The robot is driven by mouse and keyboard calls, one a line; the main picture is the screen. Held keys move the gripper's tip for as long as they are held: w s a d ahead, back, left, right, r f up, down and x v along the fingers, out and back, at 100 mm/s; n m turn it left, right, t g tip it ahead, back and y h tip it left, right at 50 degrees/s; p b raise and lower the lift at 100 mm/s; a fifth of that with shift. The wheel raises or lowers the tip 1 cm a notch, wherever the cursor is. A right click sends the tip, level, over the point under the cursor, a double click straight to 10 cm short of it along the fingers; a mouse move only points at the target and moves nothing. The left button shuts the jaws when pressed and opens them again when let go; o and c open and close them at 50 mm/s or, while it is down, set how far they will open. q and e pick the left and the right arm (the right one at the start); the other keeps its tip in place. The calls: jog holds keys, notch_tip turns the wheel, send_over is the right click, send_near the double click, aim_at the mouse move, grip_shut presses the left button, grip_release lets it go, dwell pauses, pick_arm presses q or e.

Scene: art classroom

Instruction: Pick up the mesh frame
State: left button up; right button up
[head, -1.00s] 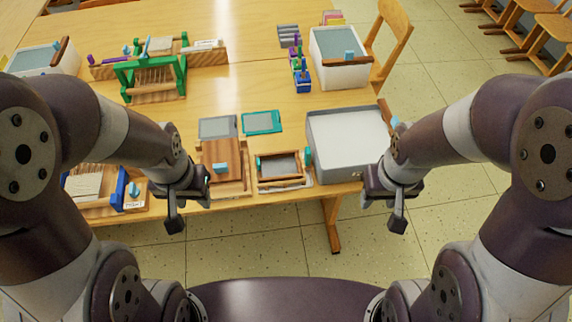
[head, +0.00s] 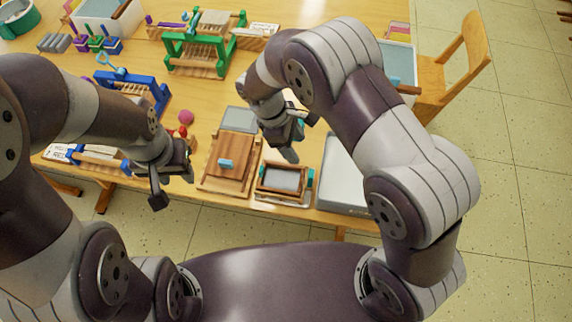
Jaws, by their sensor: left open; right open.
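A small wooden frame with a grey mesh panel (head: 282,179) lies near the table's front edge, with teal pieces at its sides. I cannot tell which of these is the mesh frame meant. My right gripper (head: 290,150) is open and empty, with its fingers pointing down just beyond the wooden frame, apart from it as far as I can see. My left gripper (head: 173,180) is open and empty near the front edge, left of the wooden board (head: 230,163).
A grey tub (head: 343,178) stands right of the wooden frame, partly behind my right arm. A green loom (head: 200,55) and a blue loom (head: 135,85) stand farther back. A chair (head: 455,70) is at the right of the table (head: 330,10).

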aim_at(310, 173)
jog(key=x, duration=0.4)
jog(key=s+p+x, duration=0.1)
jog(key=x, duration=0.3)
jog(key=p+x, duration=0.1)
jog(key=x, duration=0.3)
jog(key=shift+s+a, duration=0.1)
jog(key=shift+s, duration=0.3)
jog(key=shift+f, duration=0.15)
jog(key=c, duration=0.6)
pick_arm(q)
jog(key=shift+s+a+r, duration=0.1)
jog(key=shift+a+r, duration=0.1)
jog(key=shift+r, duration=0.4)
jog(key=shift+s+a+r, duration=0.1)
jog(key=shift+a+r, duration=0.1)
jog(key=shift+r, duration=0.35)
pick_arm(e)
jog(key=c, duration=0.5)
